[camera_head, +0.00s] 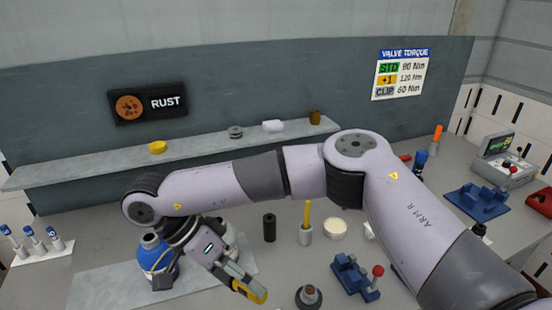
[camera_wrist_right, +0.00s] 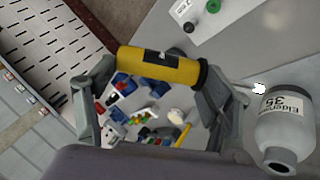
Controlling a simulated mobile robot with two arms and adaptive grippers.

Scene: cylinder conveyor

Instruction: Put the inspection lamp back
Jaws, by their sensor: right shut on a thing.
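My right gripper (camera_head: 248,286) reaches across from the right and hangs low over the front of the table. In the right wrist view its two fingers (camera_wrist_right: 156,76) are shut on a yellow cylinder with dark bands, which looks like the inspection lamp (camera_wrist_right: 160,66). The lamp lies crosswise between the fingers, with a dark end at the right. In the head view only a yellow part of the lamp (camera_head: 262,296) shows at the gripper's tip. I cannot tell its resting place. My left gripper is not in view.
A blue cylinder (camera_head: 153,246) stands close behind my right wrist, on a pale plate (camera_head: 100,284). A black cylinder (camera_head: 269,228), a yellow-handled tool (camera_head: 307,215) and a blue fixture (camera_head: 348,272) stand to the right. A shelf (camera_head: 195,146) runs along the back.

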